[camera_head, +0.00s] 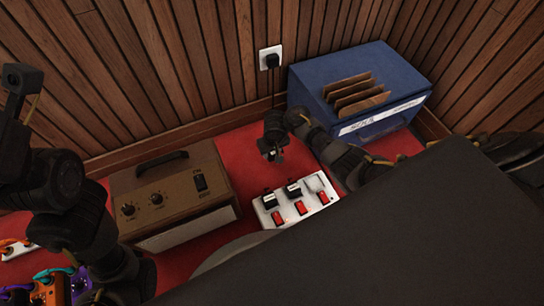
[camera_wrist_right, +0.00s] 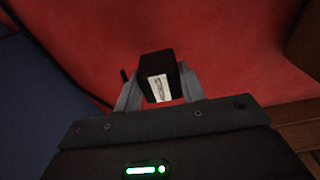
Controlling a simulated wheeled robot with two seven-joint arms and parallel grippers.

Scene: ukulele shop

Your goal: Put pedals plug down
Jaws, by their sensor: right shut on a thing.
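My right gripper (camera_head: 272,152) is shut on a small black plug (camera_wrist_right: 157,68) with a white label, seen between the fingers (camera_wrist_right: 158,90) in the right wrist view. In the head view the gripper points down, above and behind the white power strip (camera_head: 269,216); the held plug is hard to make out there. The strip lies on the red floor with red switches. Two black plugs sit in its left and middle sockets, and the right socket (camera_head: 316,183) looks empty. My left arm shows at the left, but its fingers do not.
A brown amplifier (camera_head: 165,190) stands left of the strip. A blue box (camera_head: 350,75) with brown dividers stands at the back right. A wall outlet (camera_head: 271,58) holds a black plug.

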